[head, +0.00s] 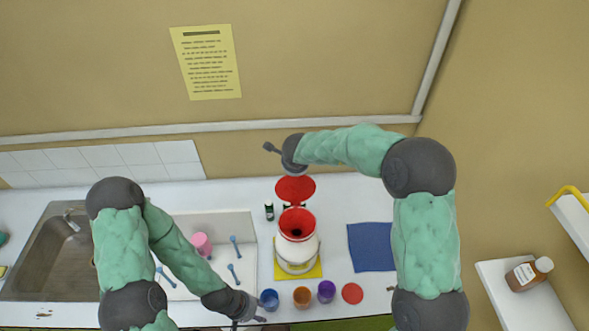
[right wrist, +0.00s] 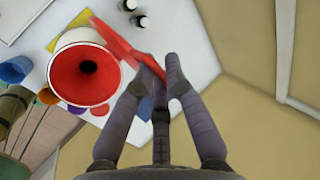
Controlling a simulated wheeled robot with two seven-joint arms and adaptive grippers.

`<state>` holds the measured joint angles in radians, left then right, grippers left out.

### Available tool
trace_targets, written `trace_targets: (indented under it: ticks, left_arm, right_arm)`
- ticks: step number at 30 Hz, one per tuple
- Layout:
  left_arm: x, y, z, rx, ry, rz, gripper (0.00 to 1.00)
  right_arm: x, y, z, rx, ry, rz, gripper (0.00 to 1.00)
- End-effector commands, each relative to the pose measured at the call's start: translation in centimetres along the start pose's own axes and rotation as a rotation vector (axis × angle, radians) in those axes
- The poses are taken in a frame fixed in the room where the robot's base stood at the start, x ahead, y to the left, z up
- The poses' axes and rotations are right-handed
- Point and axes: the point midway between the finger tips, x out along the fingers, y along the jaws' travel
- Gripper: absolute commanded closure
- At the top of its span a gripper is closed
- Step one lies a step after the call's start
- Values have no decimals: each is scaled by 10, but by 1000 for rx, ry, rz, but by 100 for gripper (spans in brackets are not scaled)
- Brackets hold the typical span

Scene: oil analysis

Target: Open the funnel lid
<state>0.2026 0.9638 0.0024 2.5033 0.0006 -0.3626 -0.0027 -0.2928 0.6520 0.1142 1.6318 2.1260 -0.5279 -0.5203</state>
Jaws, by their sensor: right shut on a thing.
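The red funnel (head: 297,222) sits on top of a white container (head: 297,254), with its dark central hole showing. Its round red lid (head: 295,189) stands raised at the far side, clear of the mouth. In the right wrist view the open funnel mouth (right wrist: 85,75) is at left, and the lid (right wrist: 122,42) is seen nearly edge-on. My right gripper (right wrist: 160,85) is shut on the lid's edge; in the head view its fingers are mostly hidden behind the wrist. My left gripper (head: 246,311) is low over the front counter edge, apart from the funnel; its jaw opening is unclear.
Blue (head: 269,299), orange (head: 302,297) and purple (head: 326,291) cups stand in front of the container. A small dark bottle (head: 269,211) is behind left. A blue mat (head: 371,247) lies right. A sink (head: 47,252) and pink cup (head: 201,245) are left.

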Motion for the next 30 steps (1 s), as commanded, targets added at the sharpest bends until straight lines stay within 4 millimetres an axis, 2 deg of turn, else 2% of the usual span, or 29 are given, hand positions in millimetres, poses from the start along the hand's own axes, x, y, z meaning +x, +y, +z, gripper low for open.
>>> trace_targets:
  ticks: [13,14,15,16,30]
  left_arm:
    - [0,0,0,0,0,0,60]
    - [0,0,0,0,0,0,60]
    - [0,0,0,0,0,0,60]
    - [0,0,0,0,0,0,60]
    - [0,0,0,0,0,0,60]
  right_arm:
    - [1,1,0,3,1,6,100]
    - [1,1,0,3,1,6,79]
    - [1,1,0,3,1,6,68]
    - [1,1,0,3,1,6,63]
    - [0,0,1,0,-2,4,63]
